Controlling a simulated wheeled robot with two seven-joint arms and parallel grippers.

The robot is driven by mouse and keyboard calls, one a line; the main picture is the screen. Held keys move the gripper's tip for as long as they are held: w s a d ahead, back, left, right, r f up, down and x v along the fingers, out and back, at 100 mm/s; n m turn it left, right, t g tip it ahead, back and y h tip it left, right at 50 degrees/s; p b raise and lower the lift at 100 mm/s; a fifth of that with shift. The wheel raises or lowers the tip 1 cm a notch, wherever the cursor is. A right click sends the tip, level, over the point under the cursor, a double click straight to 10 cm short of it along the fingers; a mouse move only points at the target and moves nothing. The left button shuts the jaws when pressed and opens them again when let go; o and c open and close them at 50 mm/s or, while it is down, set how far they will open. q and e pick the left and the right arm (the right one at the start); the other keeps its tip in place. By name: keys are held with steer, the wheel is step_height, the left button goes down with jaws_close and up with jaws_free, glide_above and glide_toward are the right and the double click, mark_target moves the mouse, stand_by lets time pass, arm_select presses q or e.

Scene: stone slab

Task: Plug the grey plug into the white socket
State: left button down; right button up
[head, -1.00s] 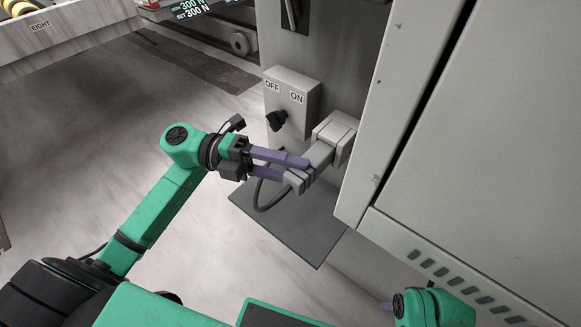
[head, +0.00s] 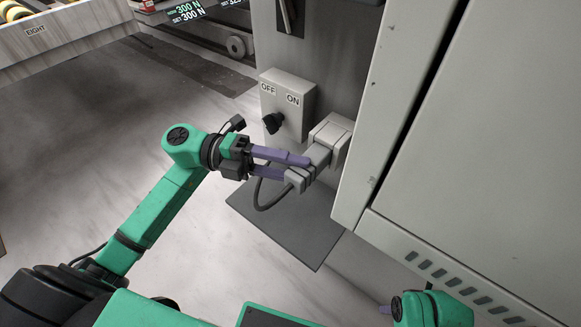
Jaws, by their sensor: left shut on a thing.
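The white socket (head: 333,133) is a pale box on the grey panel, right of the switch box. The grey plug (head: 318,157) is at the socket's front, its far end meeting the socket's face; how deep it sits cannot be told. My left gripper (head: 295,168) is shut on the plug, with its purple fingers reaching in from the left. A dark cable (head: 258,196) loops down from the plug's near end. My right gripper (head: 386,309) barely shows at the bottom right, with only a purple finger tip beside the green wrist; its jaws are not readable.
A large grey cabinet (head: 480,150) stands close on the right. A dark flat plate (head: 290,225) lies below. Open floor is at left.

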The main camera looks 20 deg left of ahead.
arm_select(q)
steer(key=shift+w+d, duration=0.1)
steer(key=shift+w, duration=0.1)
arm_select(e)
steer(key=shift+w+r, duration=0.15)
steer(key=shift+w, duration=0.25)
arm_select(q)
steer(key=shift+w+d, duration=0.1)
steer(key=shift+w, duration=0.1)
arm_select(e)
steer(key=shift+s+f, duration=0.2)
steer(key=shift+s, duration=0.15)
steer(key=shift+w+r, duration=0.1)
steer(key=shift+w, duration=0.05)
arm_select(q)
steer(key=shift+w+d, duration=0.2)
steer(key=shift+w, duration=0.35)
steer(key=shift+w+d, duration=0.2)
steer(key=shift+w, duration=0.35)
stand_by(0.7)
steer(key=shift+c, duration=1.7)
jaws_free()
